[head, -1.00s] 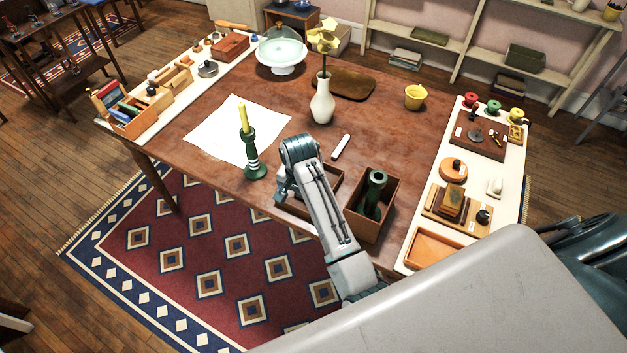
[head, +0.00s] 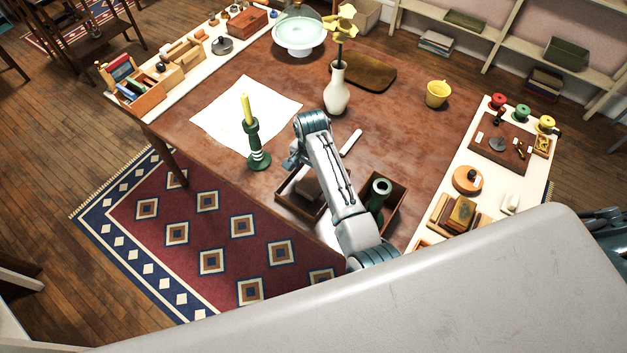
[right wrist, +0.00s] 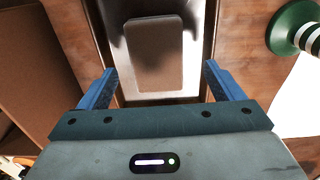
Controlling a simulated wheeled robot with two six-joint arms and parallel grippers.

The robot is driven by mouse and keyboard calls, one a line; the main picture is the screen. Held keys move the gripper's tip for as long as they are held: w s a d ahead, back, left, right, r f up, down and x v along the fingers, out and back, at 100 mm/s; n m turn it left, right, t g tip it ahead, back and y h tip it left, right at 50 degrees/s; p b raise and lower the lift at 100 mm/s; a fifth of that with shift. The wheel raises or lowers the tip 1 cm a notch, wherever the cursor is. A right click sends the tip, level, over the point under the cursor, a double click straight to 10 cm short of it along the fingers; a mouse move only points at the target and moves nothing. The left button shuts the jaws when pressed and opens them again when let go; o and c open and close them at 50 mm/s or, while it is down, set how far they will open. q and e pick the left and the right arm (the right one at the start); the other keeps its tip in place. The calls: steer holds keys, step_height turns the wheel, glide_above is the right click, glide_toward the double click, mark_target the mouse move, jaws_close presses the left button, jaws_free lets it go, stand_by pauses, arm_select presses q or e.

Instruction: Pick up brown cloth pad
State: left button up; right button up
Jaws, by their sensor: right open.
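A brown pad (right wrist: 155,55), flat with rounded corners, lies in a shallow open tray (right wrist: 170,98) in the right wrist view. In the head view the pad (head: 308,187) shows partly in the tray (head: 291,208) at the table's near edge, with my arm hiding part of it. My right gripper (right wrist: 160,72) is open and empty, its two blue fingers apart on either side of the tray's near end. In the head view this gripper (head: 294,160) points down by the tray.
A green candlestick (head: 257,145) with a yellow candle stands left of the tray. A deeper box (head: 397,205) holding a green object (head: 380,188) is on its right. A white vase (head: 337,95) and a brown mat (head: 365,72) are farther back. White paper (head: 225,110) lies at left.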

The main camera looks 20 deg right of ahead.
mark_target(313, 180)
steer(key=shift+d+f, duration=0.1)
steer(key=shift+f, duration=0.25)
step_height(313, 180, down, 4)
steer(key=shift+s+d+r+p, duration=0.15)
steer(key=shift+r+p, duration=0.1)
steer(key=shift+p, duration=0.7)
steer(key=shift+f, duration=0.6)
steer(key=c, duration=1.1)
steer(key=shift+r+p, duration=0.25)
steer(key=shift+p, duration=0.05)
